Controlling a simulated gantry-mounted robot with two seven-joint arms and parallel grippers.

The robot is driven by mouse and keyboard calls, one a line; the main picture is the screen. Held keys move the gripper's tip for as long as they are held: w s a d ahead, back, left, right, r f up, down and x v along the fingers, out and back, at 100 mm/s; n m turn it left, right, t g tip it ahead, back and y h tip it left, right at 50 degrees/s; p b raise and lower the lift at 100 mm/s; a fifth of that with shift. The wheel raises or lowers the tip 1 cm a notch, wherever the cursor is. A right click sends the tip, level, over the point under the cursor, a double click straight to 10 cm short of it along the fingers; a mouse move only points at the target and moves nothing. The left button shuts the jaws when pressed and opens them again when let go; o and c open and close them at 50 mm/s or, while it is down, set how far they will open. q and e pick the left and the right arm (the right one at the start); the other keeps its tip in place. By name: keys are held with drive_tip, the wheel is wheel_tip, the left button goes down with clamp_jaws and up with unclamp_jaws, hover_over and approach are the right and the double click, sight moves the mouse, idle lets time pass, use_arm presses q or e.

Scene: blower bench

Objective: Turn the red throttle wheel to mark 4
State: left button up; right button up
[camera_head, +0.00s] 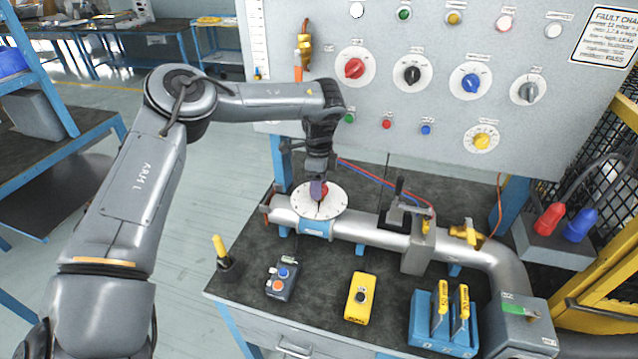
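The red throttle wheel (323,191) sits at the middle of a round white dial (338,207) on top of the silver pipe. My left gripper (318,194) points down from above, right at the wheel, and covers much of it. Red shows beside the fingers. The fingers look narrow, but I cannot tell whether they are shut on the wheel or only around it. The dial's marks are too small to read, and I cannot tell which mark the wheel points at. My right gripper is not in view.
The pipe (372,232) runs right across the dark bench, past a grey upright fitting (417,252). In front are a small control box (283,281), a yellow device (360,298) and a blue holder (425,329). A grey panel with coloured knobs (354,69) stands behind.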

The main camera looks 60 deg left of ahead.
use_arm(q)
drive_tip(key=c, duration=0.3)
drive_tip(key=shift+m, duration=0.3)
drive_tip(key=m+p, duration=0.1)
drive_tip(key=m, duration=0.2)
drive_tip(key=shift+r, duration=0.1)
drive_tip(key=m, duration=0.4)
drive_tip(key=shift+m+p, duration=0.4)
drive_tip(key=m, duration=0.4)
drive_tip(key=shift+m+p, duration=0.45)
drive_tip(key=shift+m, duration=2.05)
drive_tip(key=o, duration=1.1)
drive_tip(key=shift+c, duration=0.2)
